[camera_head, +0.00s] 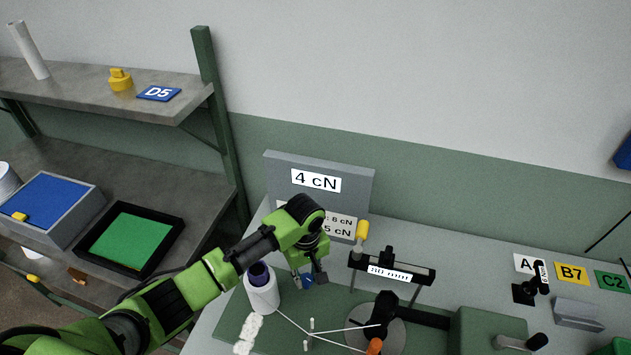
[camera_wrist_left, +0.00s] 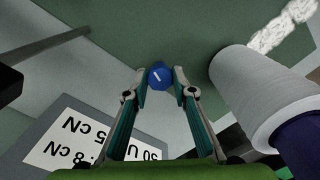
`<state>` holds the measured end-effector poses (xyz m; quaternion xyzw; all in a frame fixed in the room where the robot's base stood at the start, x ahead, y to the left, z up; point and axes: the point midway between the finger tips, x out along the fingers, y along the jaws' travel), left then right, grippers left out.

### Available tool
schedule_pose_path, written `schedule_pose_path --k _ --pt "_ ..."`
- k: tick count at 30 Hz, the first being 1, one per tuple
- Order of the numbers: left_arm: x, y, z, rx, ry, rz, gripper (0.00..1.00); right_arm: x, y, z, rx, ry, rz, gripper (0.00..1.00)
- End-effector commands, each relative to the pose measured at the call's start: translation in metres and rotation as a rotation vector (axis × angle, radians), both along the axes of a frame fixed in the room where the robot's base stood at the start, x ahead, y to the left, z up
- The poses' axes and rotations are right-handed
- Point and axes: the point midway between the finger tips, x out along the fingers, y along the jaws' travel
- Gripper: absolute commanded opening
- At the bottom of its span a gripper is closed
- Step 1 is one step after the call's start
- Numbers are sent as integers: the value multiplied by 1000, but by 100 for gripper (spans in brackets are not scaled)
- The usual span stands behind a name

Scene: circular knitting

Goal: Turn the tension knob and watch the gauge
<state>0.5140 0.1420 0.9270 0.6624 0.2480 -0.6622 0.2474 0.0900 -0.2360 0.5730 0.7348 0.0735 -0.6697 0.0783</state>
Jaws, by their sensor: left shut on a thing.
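The blue tension knob (camera_head: 308,280) has a white mark on its face. It also shows in the left wrist view (camera_wrist_left: 160,76), between the fingertips. My left gripper (camera_head: 311,279) points down and is shut on the knob, partly hiding it in the head view. The gauge (camera_head: 316,180) on the grey panel behind reads "4 cN". A lower white label (camera_head: 342,224) is partly covered by my left arm; "8 cN" and "5 cN" are legible. My right gripper is in neither view.
A white yarn cone (camera_head: 262,293) with a purple core stands close beside my left gripper. A black bar labelled "80 mm" (camera_head: 390,272) and a round machine part (camera_head: 376,330) with yarn are to the right. Shelves (camera_head: 60,82) stand at the left.

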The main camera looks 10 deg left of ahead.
Motion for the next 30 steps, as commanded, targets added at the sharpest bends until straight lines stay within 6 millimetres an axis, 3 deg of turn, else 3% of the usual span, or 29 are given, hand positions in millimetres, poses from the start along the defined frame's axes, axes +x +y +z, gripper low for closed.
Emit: schedule_pose_path --k 5,6,16,30 --pt "0 0 0 1 1 0 7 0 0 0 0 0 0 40" --pt "0 0 0 1 1 0 30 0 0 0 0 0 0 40" --pt "0 0 2 -1 -1 0 30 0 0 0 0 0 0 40" --pt "1 0 39 -1 -2 -1 30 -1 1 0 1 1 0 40"
